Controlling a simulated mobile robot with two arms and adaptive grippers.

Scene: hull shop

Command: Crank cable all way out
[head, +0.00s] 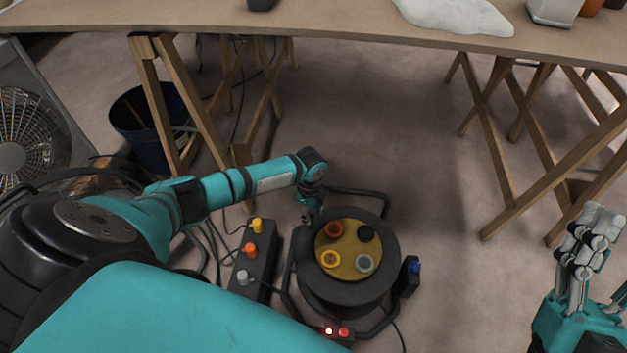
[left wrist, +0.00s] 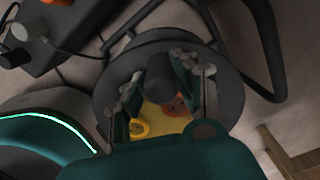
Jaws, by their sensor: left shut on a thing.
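The cable reel (head: 345,290) stands on the floor in a black tube frame. Its round top has a yellow disc (head: 347,249) with red, black, yellow and grey round parts. My left gripper (head: 311,214) is at the reel's upper left edge. In the left wrist view its fingers (left wrist: 162,88) close around a dark upright knob (left wrist: 160,74), which looks like the crank handle. The reel's drum is mostly hidden from above, so I cannot tell how much cable is on it. My right gripper (head: 598,228) is empty at the far right, away from the reel.
A black box with coloured knobs (head: 254,262) stands left of the reel, among loose cables. A small black box with a blue part (head: 409,275) is at its right. Trestle tables (head: 330,28), a dark bin (head: 150,128) and a fan (head: 22,128) stand behind. Floor right of the reel is clear.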

